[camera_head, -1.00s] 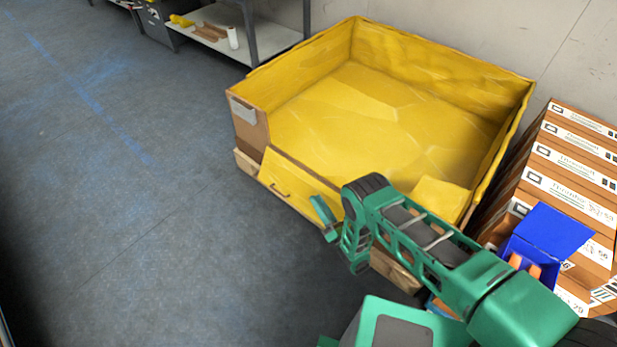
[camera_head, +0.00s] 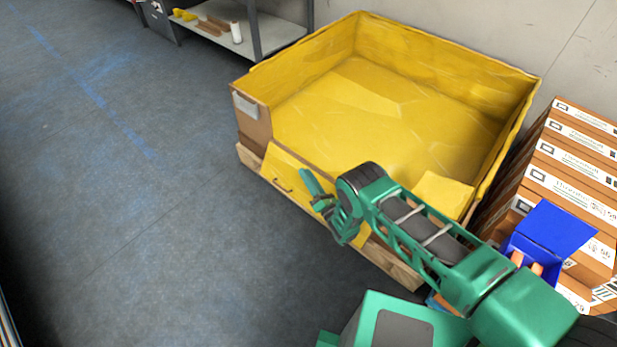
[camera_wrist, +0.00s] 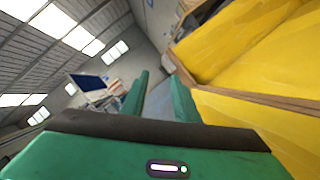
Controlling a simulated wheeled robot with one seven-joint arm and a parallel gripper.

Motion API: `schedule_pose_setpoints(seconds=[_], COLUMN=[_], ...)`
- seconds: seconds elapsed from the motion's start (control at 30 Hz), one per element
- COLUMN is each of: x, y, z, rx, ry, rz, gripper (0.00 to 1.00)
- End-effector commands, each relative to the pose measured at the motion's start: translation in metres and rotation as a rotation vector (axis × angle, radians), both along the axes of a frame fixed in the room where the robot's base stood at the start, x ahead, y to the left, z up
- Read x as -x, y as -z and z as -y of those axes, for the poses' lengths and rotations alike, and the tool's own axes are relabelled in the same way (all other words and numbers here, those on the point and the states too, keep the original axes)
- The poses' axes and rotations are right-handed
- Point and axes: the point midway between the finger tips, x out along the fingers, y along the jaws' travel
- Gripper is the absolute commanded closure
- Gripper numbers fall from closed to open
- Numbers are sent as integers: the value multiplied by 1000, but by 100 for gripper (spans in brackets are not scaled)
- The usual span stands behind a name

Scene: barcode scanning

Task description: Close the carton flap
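The carton (camera_head: 400,118) is a large open-topped box with a yellow inside, standing on a wooden pallet. Its yellow front flap (camera_head: 286,172) with a small handle is folded outward and down at the near side. My gripper (camera_head: 322,203) is at the near side of the carton, over the flap's middle, and hides part of it. I cannot tell whether it touches the flap. In the wrist view the two green fingers (camera_wrist: 160,97) stand apart with nothing between them. The yellow carton (camera_wrist: 245,50) fills the right of that view.
Stacked printed boxes (camera_head: 575,165) and a blue bin (camera_head: 545,235) stand to the right, close to my arm. A metal shelf (camera_head: 265,38) stands behind at upper left. The grey floor (camera_head: 130,200) at left is clear.

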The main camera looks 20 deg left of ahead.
Motion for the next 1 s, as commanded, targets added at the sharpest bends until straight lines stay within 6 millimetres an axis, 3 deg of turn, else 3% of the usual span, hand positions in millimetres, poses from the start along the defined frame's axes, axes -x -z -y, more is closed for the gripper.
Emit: schedule_pose_setpoints(seconds=[0.03,0.13,0.17,1.0], x=[0,0,0,1], y=[0,0,0,0], z=[0,0,0,0], rx=[0,0,0,0], ry=[0,0,0,-1], rz=[0,0,0,-1], gripper=[74,98,100,100])
